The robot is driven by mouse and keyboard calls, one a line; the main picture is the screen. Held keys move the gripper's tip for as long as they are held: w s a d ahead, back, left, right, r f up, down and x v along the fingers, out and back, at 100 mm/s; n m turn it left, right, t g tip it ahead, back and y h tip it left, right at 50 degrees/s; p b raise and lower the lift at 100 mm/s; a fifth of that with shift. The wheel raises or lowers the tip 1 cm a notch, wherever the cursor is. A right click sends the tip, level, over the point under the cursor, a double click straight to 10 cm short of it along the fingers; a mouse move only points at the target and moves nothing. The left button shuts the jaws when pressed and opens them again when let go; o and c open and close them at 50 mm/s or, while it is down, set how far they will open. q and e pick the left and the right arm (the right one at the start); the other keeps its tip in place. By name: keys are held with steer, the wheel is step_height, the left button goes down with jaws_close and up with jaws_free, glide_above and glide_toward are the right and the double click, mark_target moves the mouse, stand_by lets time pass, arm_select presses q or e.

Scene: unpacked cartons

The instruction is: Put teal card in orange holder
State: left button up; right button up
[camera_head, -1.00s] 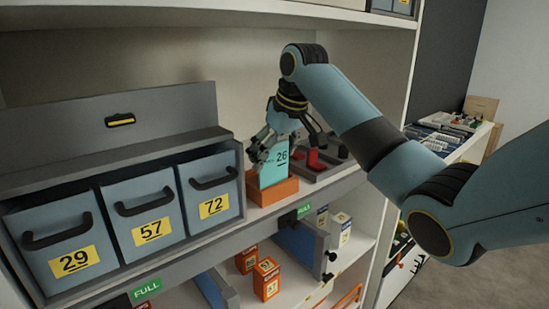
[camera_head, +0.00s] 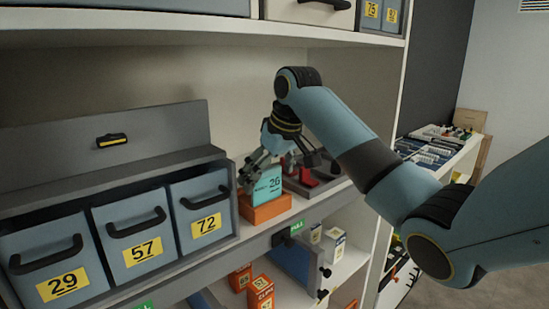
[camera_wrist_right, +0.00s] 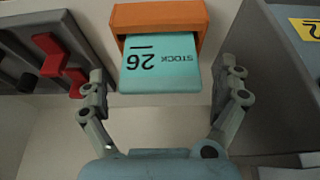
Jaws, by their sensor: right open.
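The teal card (camera_head: 268,185), marked "STOCK 26", stands upright in the orange holder (camera_head: 265,210) on the shelf. In the right wrist view the card (camera_wrist_right: 160,72) has one end inside the slot of the orange holder (camera_wrist_right: 160,16). My right gripper (camera_head: 275,172) is just behind and above the card. Its fingers (camera_wrist_right: 165,90) are spread wide on either side of the card, apart from it and empty. My left gripper is not in view.
Blue-grey bins numbered 29, 57 and 72 (camera_head: 205,210) stand left of the holder. A grey rack with red parts (camera_head: 308,175) stands close on its right. Small orange and white boxes (camera_head: 262,290) sit on the shelf below.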

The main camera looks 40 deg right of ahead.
steer(key=b+v, duration=0.1)
steer(key=v, duration=0.9)
steer(key=shift+r+b, duration=0.15)
steer(key=shift+b, duration=0.2)
